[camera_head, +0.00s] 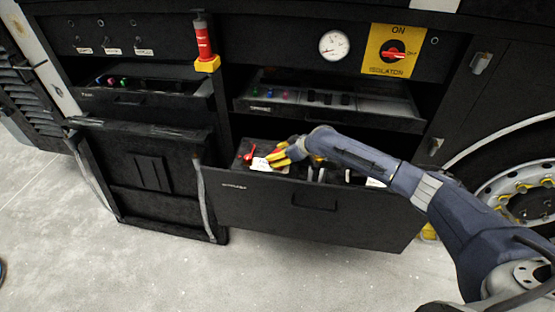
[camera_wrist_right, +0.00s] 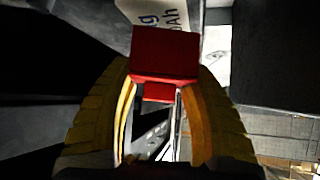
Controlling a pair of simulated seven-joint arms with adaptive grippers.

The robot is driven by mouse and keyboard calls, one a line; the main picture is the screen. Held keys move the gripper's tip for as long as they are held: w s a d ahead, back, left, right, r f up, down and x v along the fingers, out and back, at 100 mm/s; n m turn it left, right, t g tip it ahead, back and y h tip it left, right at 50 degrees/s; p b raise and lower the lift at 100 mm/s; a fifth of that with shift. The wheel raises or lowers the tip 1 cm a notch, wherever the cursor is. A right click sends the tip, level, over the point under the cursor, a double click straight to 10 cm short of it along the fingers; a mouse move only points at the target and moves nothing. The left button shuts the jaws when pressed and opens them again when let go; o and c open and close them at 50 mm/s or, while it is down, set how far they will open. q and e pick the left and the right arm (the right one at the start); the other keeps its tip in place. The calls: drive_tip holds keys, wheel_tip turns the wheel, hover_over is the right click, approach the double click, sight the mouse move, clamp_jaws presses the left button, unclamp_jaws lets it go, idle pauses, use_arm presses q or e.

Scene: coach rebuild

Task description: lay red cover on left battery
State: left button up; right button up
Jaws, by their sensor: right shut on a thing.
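My right gripper (camera_head: 277,157), with yellow fingers, reaches into the open lower drawer (camera_head: 310,208) from the right. In the right wrist view the gripper (camera_wrist_right: 160,85) is shut on the red cover (camera_wrist_right: 165,52), a boxy red piece between the fingertips. Just beyond the cover is a pale label (camera_wrist_right: 158,14) with part of "Ah" on it, on a battery. In the head view a white label (camera_head: 262,165) shows at the drawer's left end, beside the fingers. A small red part (camera_head: 248,153) lies left of the gripper. The fingers and arm hide much of the batteries. My left gripper is out of view.
An upper drawer (camera_head: 325,108) with small coloured parts stands open above the battery drawer. A red and yellow isolator switch (camera_head: 392,52) and a gauge (camera_head: 334,44) are on the panel above. An open flap (camera_head: 150,180) stands at left. The floor in front is clear.

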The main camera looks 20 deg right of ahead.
drive_tip(key=shift+f, duration=1.1)
drive_tip(key=shift+f, duration=0.15)
drive_tip(key=o, duration=1.2)
drive_tip(key=shift+r, duration=0.2)
drive_tip(key=v, duration=1.1)
drive_tip(key=shift+s+d+r, duration=0.2)
drive_tip(key=shift+s+r, duration=0.05)
drive_tip(key=shift+s, duration=0.05)
drive_tip(key=shift+d, duration=0.1)
